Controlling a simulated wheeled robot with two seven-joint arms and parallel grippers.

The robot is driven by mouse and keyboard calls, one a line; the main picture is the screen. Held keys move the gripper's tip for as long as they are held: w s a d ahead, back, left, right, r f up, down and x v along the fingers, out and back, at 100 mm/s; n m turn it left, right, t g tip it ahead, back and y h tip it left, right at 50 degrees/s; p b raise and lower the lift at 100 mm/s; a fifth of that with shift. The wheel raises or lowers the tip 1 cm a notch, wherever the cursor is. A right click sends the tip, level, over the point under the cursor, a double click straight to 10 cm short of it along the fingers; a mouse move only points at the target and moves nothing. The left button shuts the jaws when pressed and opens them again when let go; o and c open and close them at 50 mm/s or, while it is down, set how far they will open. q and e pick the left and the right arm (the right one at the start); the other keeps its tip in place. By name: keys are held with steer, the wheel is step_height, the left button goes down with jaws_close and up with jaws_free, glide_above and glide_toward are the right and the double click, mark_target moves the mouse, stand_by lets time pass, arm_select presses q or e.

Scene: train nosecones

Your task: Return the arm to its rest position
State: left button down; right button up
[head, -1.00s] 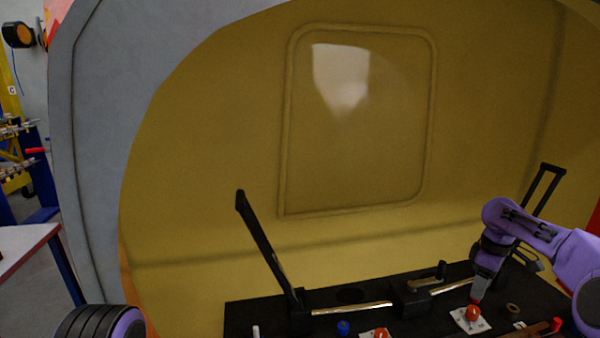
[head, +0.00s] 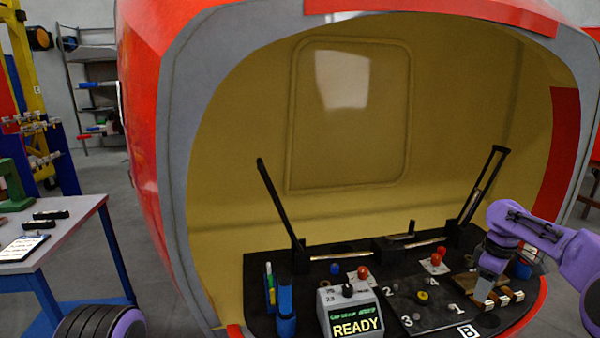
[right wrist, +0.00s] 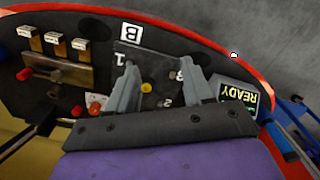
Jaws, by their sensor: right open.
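My right arm (head: 540,240) is purple and comes in from the right in the head view, bent down over the right part of the black console (head: 262,300). My right gripper (head: 486,288) is at its lower end, near a row of small brass-and-white blocks (head: 507,297). In the right wrist view the two grey fingers of the right gripper (right wrist: 164,82) stand wide apart with nothing between them, pointing toward the numbered black panel (right wrist: 148,62). A rounded black and purple part of my left arm (head: 100,322) shows at the bottom left; its gripper is out of the picture.
The red and grey nosecone shell (head: 160,120) surrounds the console. A grey box reading READY (head: 352,318), a blue cylinder (head: 286,305), red knobs (head: 362,272) and two tall black levers (head: 278,202) stand there. A table (head: 62,238) is at left.

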steer(key=s+a+f+m+t, duration=0.1)
steer(key=s+a+f+m, duration=0.15)
steer(key=a+f, duration=0.5)
steer(key=s+a+f+m+y, duration=0.1)
steer(key=s+a+f+m, duration=0.2)
steer(key=f, duration=0.7)
steer(key=s+a+f+m+t, duration=0.1)
steer(key=s+a+f, duration=0.2)
steer(key=a+f, duration=0.4)
steer(key=s+a+f+m+h, duration=0.15)
steer(key=s+f, duration=0.25)
steer(key=s, duration=0.5)
steer(key=s+a+f+m, duration=0.1)
steer(key=s+f+m, duration=0.25)
steer(key=s, duration=0.45)
arm_select(q)
steer(key=shift+w, duration=0.25)
arm_select(e)
steer(key=s+d+r+m+h, duration=0.1)
steer(key=s, duration=0.6)
steer(key=s+d+r+m+t+h, duration=0.1)
steer(key=s+d+r+m+h, duration=0.1)
steer(key=s, duration=0.6)
steer(key=shift+d+r, duration=0.3)
steer(key=shift+w, duration=0.1)
